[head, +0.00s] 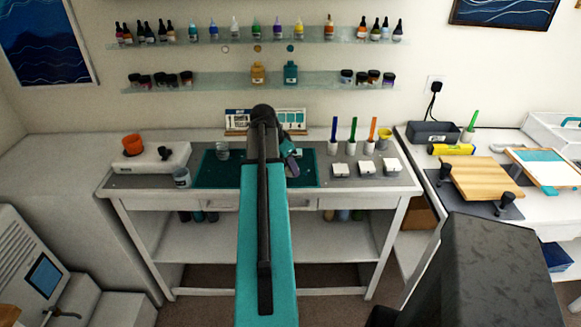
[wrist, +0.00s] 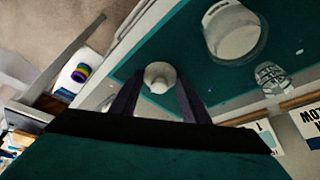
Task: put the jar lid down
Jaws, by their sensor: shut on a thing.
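My gripper (wrist: 158,98) is shut on a small, round, pale thing, which I take to be the jar lid (wrist: 159,76). The lid shows between the fingertips in the wrist view, over the front part of the teal mat (wrist: 200,90). Whether it touches the mat I cannot tell. In the head view my arm reaches over the workbench and my gripper (head: 291,165) is at the mat's right half, with the lid not clearly visible. A clear cup (wrist: 235,38) stands on the mat, to the left of my gripper in the head view (head: 222,151).
A small glass (wrist: 272,78) stands toward the back of the mat. Another cup (head: 182,177) stands at the bench's left front, near a white device (head: 150,158) with an orange cup (head: 132,144). White blocks (head: 340,169) and coloured tools (head: 352,135) occupy the right side.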

